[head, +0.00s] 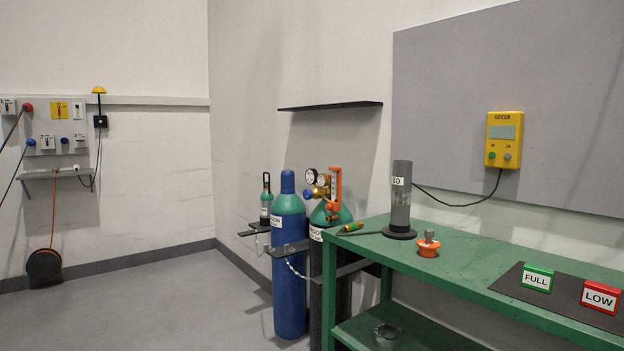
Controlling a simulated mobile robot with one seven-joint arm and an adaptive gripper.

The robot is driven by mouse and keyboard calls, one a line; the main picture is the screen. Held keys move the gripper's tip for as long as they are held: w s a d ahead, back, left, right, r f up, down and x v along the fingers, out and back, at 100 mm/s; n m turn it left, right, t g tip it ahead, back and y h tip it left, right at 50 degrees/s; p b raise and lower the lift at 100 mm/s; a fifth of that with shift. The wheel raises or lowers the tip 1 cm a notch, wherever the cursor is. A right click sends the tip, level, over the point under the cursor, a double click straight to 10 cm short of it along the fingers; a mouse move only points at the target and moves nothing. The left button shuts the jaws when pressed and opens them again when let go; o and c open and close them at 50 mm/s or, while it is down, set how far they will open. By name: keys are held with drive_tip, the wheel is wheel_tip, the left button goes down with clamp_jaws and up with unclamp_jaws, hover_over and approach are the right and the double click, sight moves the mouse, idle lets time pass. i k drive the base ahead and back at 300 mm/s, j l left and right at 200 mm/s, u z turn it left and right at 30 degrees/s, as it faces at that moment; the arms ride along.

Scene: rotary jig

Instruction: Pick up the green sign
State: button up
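The green sign (537,277) stands upright on a dark mat at the right end of the green bench, in the head view. It has a white face that reads "FULL". A red sign (600,296) reading "LOW" stands to its right on the same mat, a short gap away. Nothing touches or covers the green sign. My gripper does not show in this view.
The green bench (454,277) also bears an orange-based fitting (429,246) and a grey cylinder (401,200). Gas bottles (289,265) stand left of the bench. A yellow oxygen meter (504,140) hangs on the wall panel. Floor at left (170,300) is clear.

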sight(537, 278)
drive_tip(key=i+l, duration=0.25)
drive_tip(key=l, duration=0.2)
drive_tip(key=i+l, duration=0.2)
drive_tip(key=l, duration=0.2)
drive_tip(key=i+l, duration=0.25)
drive_tip(key=l, duration=0.2)
drive_tip(key=i+l, duration=0.2)
drive_tip(key=l, duration=0.2)
